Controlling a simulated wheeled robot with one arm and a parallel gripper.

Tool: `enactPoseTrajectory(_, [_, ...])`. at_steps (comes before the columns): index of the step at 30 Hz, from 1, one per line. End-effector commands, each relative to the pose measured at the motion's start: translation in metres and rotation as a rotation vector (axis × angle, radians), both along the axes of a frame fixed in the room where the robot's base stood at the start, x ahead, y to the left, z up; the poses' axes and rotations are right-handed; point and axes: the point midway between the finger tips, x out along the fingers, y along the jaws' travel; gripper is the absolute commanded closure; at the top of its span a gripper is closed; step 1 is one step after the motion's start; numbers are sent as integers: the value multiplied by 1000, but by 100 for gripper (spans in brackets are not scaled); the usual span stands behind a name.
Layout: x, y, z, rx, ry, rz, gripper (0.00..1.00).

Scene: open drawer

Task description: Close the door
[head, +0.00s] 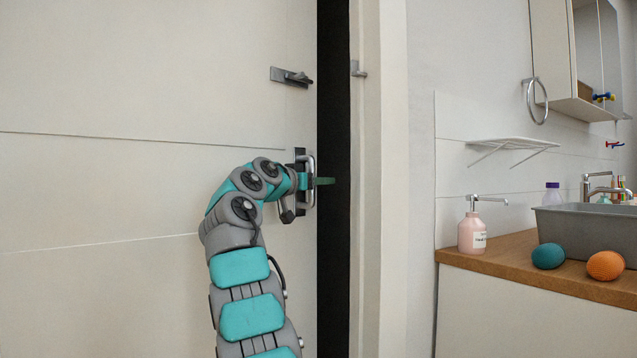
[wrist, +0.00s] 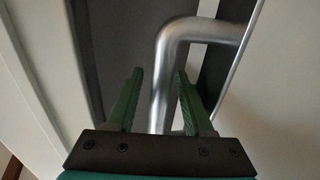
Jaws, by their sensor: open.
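The pale door (head: 140,70) stands ajar at the left of the head view, with a dark vertical gap (head: 334,90) between its edge and the frame (head: 367,220). A metal handle (head: 311,165) is near the door's edge. My gripper (head: 322,181) is at the handle, its green finger reaching over the gap. In the wrist view my gripper (wrist: 157,75) is open, with two green fingers apart. The bent silver handle (wrist: 202,29) runs down between them in the picture. I cannot tell whether they touch it.
A latch (head: 292,76) sits on the door above the handle, with a catch (head: 358,69) on the frame. At right, a wooden counter (head: 510,265) holds a soap bottle (head: 472,232), a grey basin (head: 580,222), a teal ball (head: 548,256) and an orange ball (head: 605,265).

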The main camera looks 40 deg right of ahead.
Motion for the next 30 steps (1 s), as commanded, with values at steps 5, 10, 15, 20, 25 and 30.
enactPoseTrajectory(5, [0,2,-1,0,0,1,48])
enactPoseTrajectory(10, [-3,17,-2,-3,-2,2,48])
enactPoseTrajectory(15, [-9,42,-2,-2,-2,0,48])
enactPoseTrajectory(20, [-12,67,-2,-2,-1,1,48])
enactPoseTrajectory(25, [-14,76,-1,1,0,-1,48])
enactPoseTrajectory(30, [-14,77,-1,1,0,-1,48])
